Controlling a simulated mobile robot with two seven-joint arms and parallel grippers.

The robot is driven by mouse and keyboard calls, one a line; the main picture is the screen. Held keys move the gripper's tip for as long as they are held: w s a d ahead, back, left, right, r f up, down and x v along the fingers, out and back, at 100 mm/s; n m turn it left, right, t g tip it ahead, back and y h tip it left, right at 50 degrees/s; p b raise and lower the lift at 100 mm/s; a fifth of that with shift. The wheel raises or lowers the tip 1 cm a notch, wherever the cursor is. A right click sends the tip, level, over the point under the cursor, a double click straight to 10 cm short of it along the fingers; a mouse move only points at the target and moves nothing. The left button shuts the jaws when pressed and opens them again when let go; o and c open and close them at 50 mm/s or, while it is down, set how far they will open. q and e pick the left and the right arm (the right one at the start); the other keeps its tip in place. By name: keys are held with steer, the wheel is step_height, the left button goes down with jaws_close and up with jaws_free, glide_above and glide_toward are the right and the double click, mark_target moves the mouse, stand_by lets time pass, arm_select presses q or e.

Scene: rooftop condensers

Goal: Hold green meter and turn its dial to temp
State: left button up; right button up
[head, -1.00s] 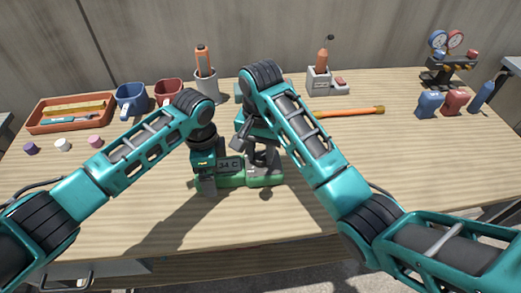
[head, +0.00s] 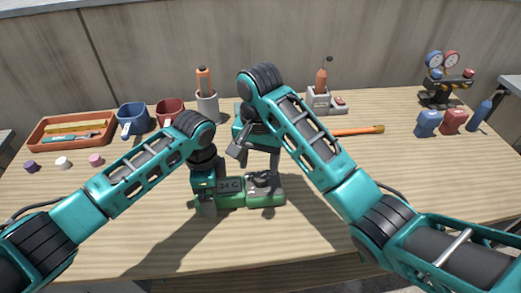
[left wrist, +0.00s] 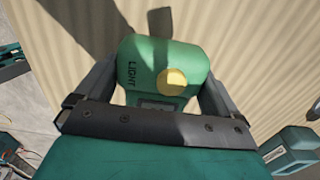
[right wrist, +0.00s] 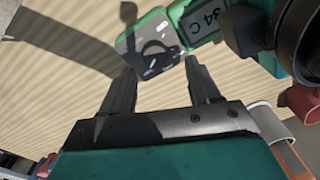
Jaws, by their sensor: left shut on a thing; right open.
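The green meter (head: 232,201) rests on the table at the front middle, its display reading about "34 C". Its dark dial (head: 263,181) is on the right part; the dial (right wrist: 155,58) also shows in the right wrist view, but its marking is too small to read. My left gripper (head: 205,198) is shut on the meter's left end. In the left wrist view the meter's end (left wrist: 160,60) shows "LIGHT" and a yellow button (left wrist: 172,82) between the fingers. My right gripper (head: 255,153) is open and empty, above the dial and apart from it.
Behind stand an orange tray (head: 45,148), a blue mug (head: 132,118), a red mug (head: 170,112), a pen cup (head: 208,108) and a grey holder (head: 320,103). An orange-handled tool (head: 360,130) lies right of my right arm. Gauges (head: 440,80) and small bottles stand far right. The front table is clear.

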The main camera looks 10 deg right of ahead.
mark_target(261, 176)
steer(key=shift+d+r, duration=0.1)
steer(key=shift+r, duration=0.5)
steer(key=shift+s+d+r, duration=0.15)
steer(key=shift+d+r, duration=0.05)
steer(key=shift+a+r, duration=0.1)
steer(key=shift+r, duration=1.1)
arm_select(q)
steer(key=o, duration=1)
steer(key=shift+r, duration=0.1)
arm_select(e)
steer(key=shift+r, duration=0.1)
